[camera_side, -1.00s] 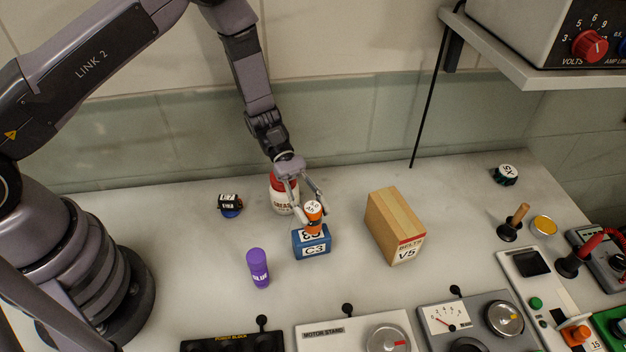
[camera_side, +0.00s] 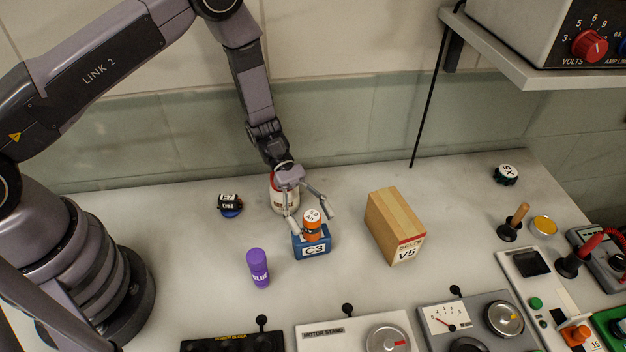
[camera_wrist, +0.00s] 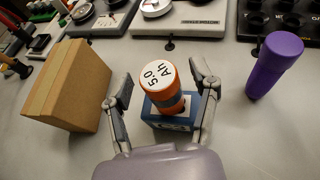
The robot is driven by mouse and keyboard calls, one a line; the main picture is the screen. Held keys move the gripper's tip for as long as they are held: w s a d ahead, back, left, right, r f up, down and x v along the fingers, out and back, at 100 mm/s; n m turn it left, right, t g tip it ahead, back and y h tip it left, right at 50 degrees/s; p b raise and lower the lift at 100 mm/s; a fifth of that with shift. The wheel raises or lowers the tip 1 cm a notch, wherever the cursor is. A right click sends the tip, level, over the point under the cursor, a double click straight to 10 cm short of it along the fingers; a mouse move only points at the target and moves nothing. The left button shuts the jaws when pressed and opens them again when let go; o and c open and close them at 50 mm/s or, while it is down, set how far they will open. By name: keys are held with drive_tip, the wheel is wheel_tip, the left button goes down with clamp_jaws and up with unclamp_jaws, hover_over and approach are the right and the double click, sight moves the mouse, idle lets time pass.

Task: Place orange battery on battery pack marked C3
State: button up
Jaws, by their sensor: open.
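The orange battery (camera_side: 312,229) with a white round top stands upright on the blue battery pack (camera_side: 316,250) marked C3. In the wrist view the battery (camera_wrist: 160,85) shows "5.0 Ah" on its top, with the blue pack (camera_wrist: 168,121) under it. My gripper (camera_side: 312,216) is open, its fingers spread on either side of the battery and apart from it. The wrist view also shows the open fingers (camera_wrist: 163,90) with gaps to both sides of the battery. Whether the battery is fully seated is hard to tell.
A cardboard box (camera_side: 392,225) marked V5 stands to the right. Instrument panels (camera_side: 352,335) line the front edge.

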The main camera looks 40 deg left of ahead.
drive_tip(key=shift+r, duration=0.1)
drive_tip(key=v, duration=0.3)
drive_tip(key=shift+a+r, duration=0.1)
drive_tip(key=shift+r, duration=0.2)
wheel_tip(320, 180, up, 19)
drive_tip(key=m+t+y, duration=0.1)
drive_tip(key=m+y, duration=0.3)
drive_tip(key=m, duration=0.1)
hover_over(312, 215)
drive_tip(key=s+a, duration=0.3)
drive_tip(key=a, duration=0.5)
drive_tip(key=s+a+r+m+t+y, duration=0.8)
drive_tip(key=s+a+r, duration=0.4)
drive_tip(key=s+a, duration=0.3)
drive_tip(key=shift+a+t, duration=0.25)
drive_tip(key=shift+t, duration=0.65)
